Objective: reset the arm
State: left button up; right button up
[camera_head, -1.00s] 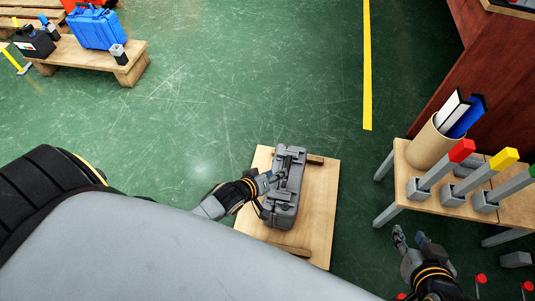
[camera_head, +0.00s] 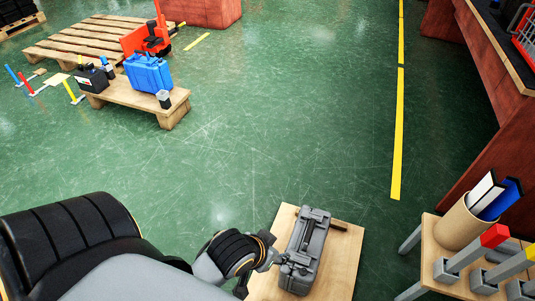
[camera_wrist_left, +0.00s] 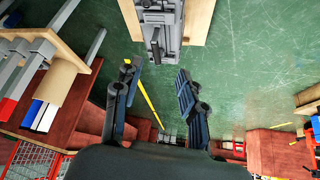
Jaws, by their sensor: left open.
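My left arm comes in from the left in the head view, and its gripper (camera_head: 279,260) is at the left side of a grey toolbox (camera_head: 308,248). The toolbox lies on a light wooden board (camera_head: 344,262). In the left wrist view my left gripper (camera_wrist_left: 157,82) has its two dark fingers spread with nothing between them. The grey toolbox (camera_wrist_left: 160,22) shows at the top of that view, apart from the fingertips, with its handle facing them. My right gripper is not in view.
A wooden stand (camera_head: 430,262) at right holds a tube (camera_head: 462,224) of folders and several colour-tipped grey bars. A blue case (camera_head: 148,73) sits on a low wooden bench (camera_head: 122,92) at upper left, near a pallet (camera_head: 85,42). Green floor between is clear.

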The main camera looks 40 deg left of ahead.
pick_arm(q)
jog(key=s, duration=0.1)
jog(key=r, duration=0.1)
jog(key=s+r+m, duration=0.1)
jog(key=shift+s+a+r+g, duration=0.1)
jog(key=shift+s+a+g, duration=0.15)
jog(key=shift+s+g, duration=0.15)
jog(key=shift+w, duration=0.1)
